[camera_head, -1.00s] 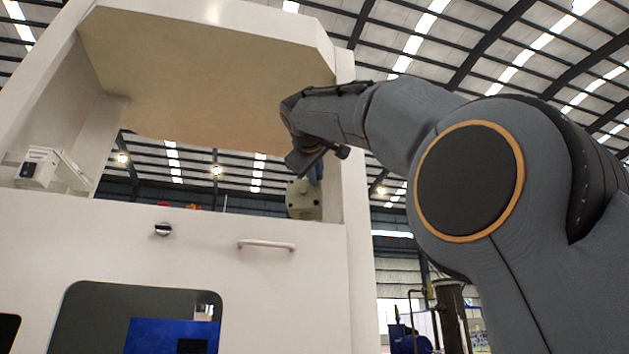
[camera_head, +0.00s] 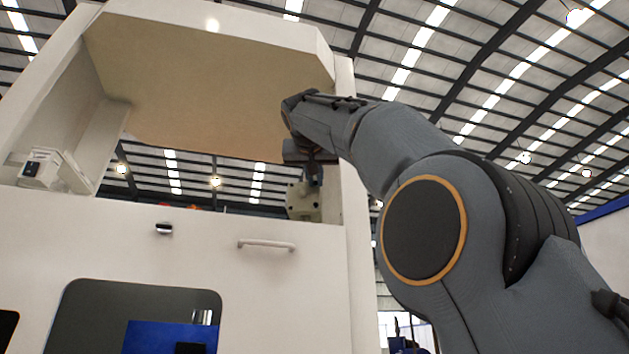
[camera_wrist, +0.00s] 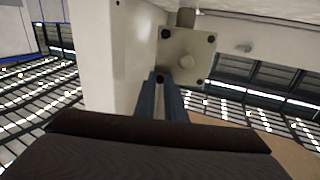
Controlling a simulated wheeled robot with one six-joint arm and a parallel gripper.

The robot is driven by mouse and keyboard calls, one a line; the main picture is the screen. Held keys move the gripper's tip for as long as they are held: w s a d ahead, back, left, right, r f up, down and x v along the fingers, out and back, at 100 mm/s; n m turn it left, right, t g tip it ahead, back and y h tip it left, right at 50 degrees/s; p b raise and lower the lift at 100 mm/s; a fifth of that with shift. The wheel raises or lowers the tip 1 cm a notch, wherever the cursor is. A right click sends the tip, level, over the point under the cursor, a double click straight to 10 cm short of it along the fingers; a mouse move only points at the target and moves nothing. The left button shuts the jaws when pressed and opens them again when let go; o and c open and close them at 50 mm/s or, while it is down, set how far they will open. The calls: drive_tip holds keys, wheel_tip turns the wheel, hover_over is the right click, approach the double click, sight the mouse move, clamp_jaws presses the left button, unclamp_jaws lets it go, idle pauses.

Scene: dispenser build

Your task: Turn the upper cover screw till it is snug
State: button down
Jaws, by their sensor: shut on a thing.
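The cover (camera_head: 301,204) is a small pale plate inside the opening of the white machine, beside its right post. In the wrist view the cover (camera_wrist: 181,48) shows dark screws near its corners and a round pale knob. My gripper (camera_head: 315,180) reaches it from above in the head view. In the wrist view my gripper (camera_wrist: 160,82) has its two narrow fingers shut at the cover's near corner, on the upper cover screw (camera_wrist: 160,77). Only a small dark end of that screw shows between the fingertips. Its seating against the plate cannot be made out.
The white machine's right post (camera_head: 351,170) stands close to the gripper. A handle (camera_head: 266,244) and a dark knob (camera_head: 164,229) sit on the front panel below. A white box-like device (camera_head: 42,169) is at the far left. The opening's middle is clear.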

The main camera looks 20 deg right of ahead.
drive_tip(key=shift+m, duration=1)
drive_tip(key=c, duration=1.8)
unclamp_jaws()
drive_tip(key=shift+b+v, duration=1.6)
drive_tip(key=shift+v, duration=2.3)
